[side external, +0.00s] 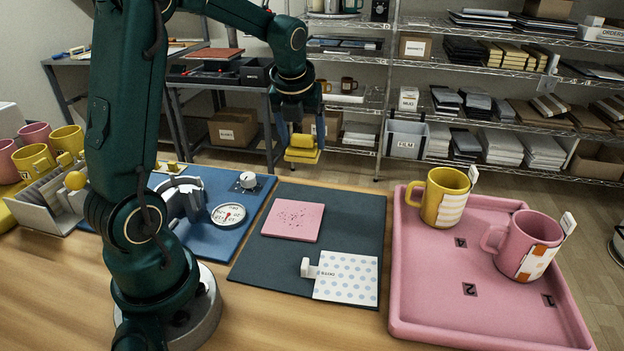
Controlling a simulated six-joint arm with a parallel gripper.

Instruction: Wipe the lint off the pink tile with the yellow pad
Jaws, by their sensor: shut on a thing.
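The pink tile (293,220) lies flat on the dark mat (340,205), with dark specks of lint scattered over its middle. My gripper (302,140) is shut on the yellow pad (302,156). It holds the pad in the air, above and behind the tile as seen in the side view, clear of the mat. The pad's underside is hidden.
A dotted sheet (346,277) with a white clip lies on the mat in front of the tile. A pink tray (440,315) at right holds a yellow mug (440,199) and a pink mug (522,247). A blue mat (200,240) with a dial is at left.

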